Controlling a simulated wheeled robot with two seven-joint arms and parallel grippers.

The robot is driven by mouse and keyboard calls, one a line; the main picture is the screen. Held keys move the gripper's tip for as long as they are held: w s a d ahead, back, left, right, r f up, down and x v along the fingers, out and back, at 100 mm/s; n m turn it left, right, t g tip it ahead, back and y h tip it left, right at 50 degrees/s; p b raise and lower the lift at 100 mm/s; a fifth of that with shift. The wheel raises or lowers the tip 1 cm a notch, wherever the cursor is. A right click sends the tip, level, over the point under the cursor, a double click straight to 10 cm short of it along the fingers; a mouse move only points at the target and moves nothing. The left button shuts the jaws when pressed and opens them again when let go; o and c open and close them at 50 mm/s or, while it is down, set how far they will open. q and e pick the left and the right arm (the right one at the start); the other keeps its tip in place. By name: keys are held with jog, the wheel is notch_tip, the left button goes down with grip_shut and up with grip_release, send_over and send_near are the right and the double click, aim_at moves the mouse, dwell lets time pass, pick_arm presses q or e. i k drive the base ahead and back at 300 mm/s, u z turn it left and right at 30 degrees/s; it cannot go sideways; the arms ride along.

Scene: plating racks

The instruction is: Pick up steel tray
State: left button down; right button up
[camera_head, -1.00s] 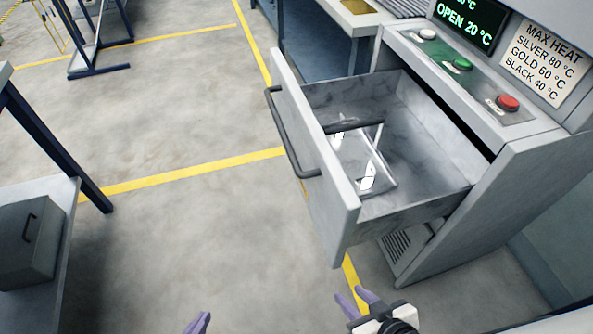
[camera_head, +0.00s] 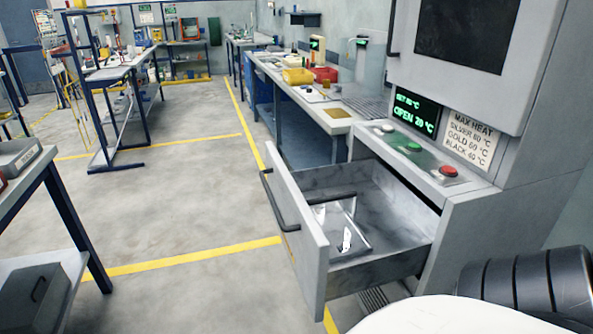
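The steel tray (camera_head: 357,239) appears to be the shiny, shallow piece lying in the open oven drawer (camera_head: 399,220). A dark bar (camera_head: 331,197) shows at its far side, and bright white patches show on it. The drawer front (camera_head: 295,232) partly hides the tray's near left side. Neither gripper is in view. Part of my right arm shows at the lower right, in front of the oven's right side.
The oven (camera_head: 495,190) has buttons and a display reading open, 20 °C. A workbench (camera_head: 330,120) with small items stands behind it. A table (camera_head: 22,190) with a grey box (camera_head: 30,298) below is at the left. The floor between is clear.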

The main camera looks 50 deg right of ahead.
aim_at(334, 224)
jog(key=z, duration=0.05)
jog(key=i, duration=1.25)
jog(key=z, duration=0.6)
